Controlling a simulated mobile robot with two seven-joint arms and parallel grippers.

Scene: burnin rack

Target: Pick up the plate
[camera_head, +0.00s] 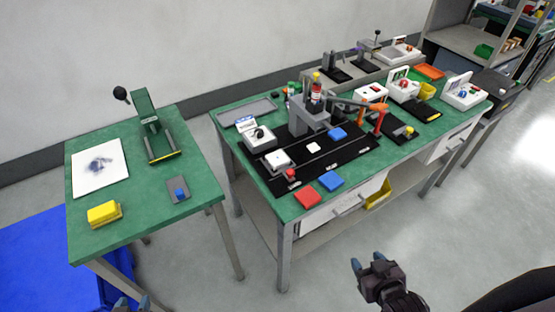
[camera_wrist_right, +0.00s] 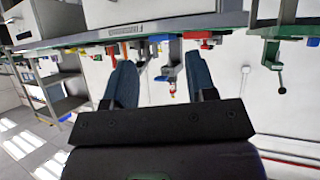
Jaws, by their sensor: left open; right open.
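A flat white square plate with a grey-blue smudge (camera_head: 98,166) lies on the left green table (camera_head: 135,215). A small dark grey plate (camera_head: 185,197) with a blue block on it lies near that table's right front. I cannot tell which one the task means. My left gripper (camera_head: 132,303) shows only its fingertips at the bottom edge, open, below the left table. My right gripper (camera_head: 367,262) is open and empty over the floor, in front of the larger table and apart from it. Its spread fingers (camera_wrist_right: 160,75) also show in the right wrist view.
A green lever press (camera_head: 160,140) and a yellow block (camera_head: 103,214) stand on the left table. The larger green table (camera_head: 228,138) holds a grey tray (camera_head: 247,112), a black mat, red and blue blocks and several devices. Open floor lies in front.

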